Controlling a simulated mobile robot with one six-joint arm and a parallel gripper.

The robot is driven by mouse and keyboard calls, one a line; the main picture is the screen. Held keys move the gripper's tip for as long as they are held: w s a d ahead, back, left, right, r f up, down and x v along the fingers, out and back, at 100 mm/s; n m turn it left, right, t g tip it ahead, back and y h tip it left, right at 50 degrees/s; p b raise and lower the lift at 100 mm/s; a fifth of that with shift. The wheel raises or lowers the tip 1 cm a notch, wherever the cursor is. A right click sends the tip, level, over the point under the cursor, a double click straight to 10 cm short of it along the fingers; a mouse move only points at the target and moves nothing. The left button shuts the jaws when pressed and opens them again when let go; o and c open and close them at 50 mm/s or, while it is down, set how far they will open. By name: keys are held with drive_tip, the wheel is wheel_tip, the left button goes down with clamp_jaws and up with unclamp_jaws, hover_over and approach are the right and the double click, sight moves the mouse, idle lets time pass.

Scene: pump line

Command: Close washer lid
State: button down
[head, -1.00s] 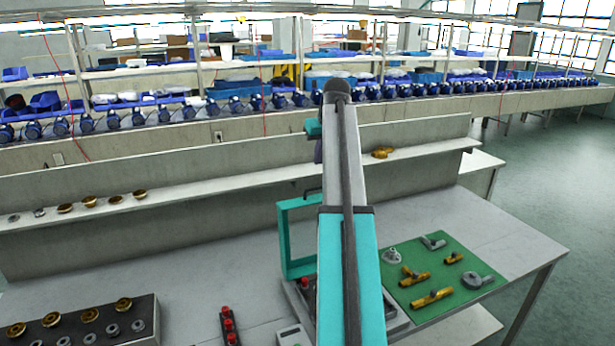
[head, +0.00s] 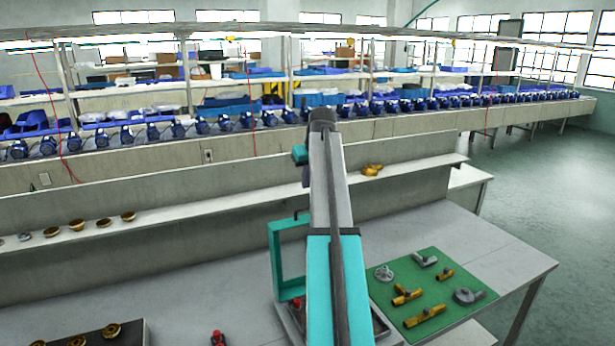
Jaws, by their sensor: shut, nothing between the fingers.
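The washer lid (head: 275,262) is a teal frame standing upright, open, at the back of the washer (head: 385,331), with a small dark handle on its top edge. The washer is a low grey box on the bench, mostly hidden behind my arm. Something red shows inside it at the left. My arm reaches forward over the washer, just right of the lid's visible side. My gripper's fingers are hidden behind the arm, so I cannot tell whether they touch the lid.
A green mat (head: 449,265) with brass and grey pipe fittings lies right of the washer. A dark block with brass rings (head: 112,330) and a red-topped item (head: 218,338) stand at the front left. A ledge (head: 230,198) with brass parts runs behind. The bench between is clear.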

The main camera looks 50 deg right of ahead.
drive_tip(key=p, duration=0.3)
hover_over(308, 215)
drive_tip(key=w+d, duration=0.2)
drive_tip(key=w, duration=0.2)
wheel_tip(308, 215, down, 6)
drive_tip(key=shift+s+a+f+p, duration=0.1)
drive_tip(key=shift+s+a+p, duration=0.3)
drive_tip(key=shift+s, duration=0.35)
drive_tip(key=shift+s+a+f+p, duration=0.1)
drive_tip(key=shift+s+a+p, duration=0.25)
drive_tip(key=shift+s, duration=0.4)
drive_tip(key=shift+s+a+f, duration=0.15)
drive_tip(key=shift+s+a, duration=0.1)
drive_tip(key=shift+s, duration=0.35)
